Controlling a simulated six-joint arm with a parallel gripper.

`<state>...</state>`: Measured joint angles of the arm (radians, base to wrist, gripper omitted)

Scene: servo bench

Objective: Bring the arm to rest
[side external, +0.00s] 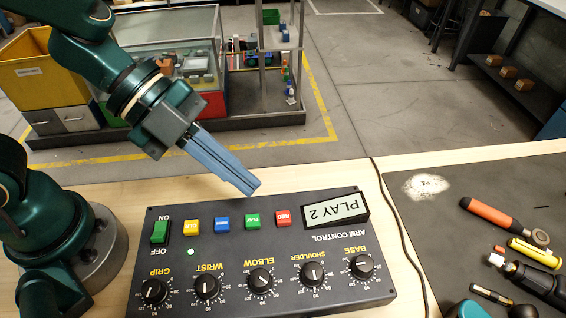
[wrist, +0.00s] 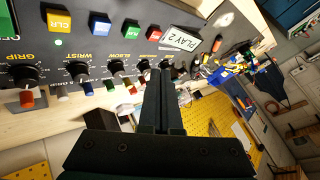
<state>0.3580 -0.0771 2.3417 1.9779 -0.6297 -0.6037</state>
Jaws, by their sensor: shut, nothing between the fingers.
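My gripper (side external: 250,186) is shut and empty, its blue-grey fingers pointing down to the right above the back edge of the control box (side external: 230,304). In the wrist view, my gripper (wrist: 160,80) shows as two dark fingers side by side. The box has a display (side external: 336,208) reading PLAY 2, upside down in the side view. Its buttons are red REC (side external: 283,218), green PLAY (side external: 253,221), blue (side external: 222,224) and yellow CLR (side external: 191,227). A green switch (side external: 160,232) sits between ON and OFF, near a lit green lamp (side external: 191,252). Several black knobs, including BASE (side external: 361,266), line the front.
A dark mat (side external: 450,240) at right holds an orange-handled tool (side external: 490,217), a yellow tool (side external: 532,254) and other items. A black cable (side external: 398,222) runs beside the box.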

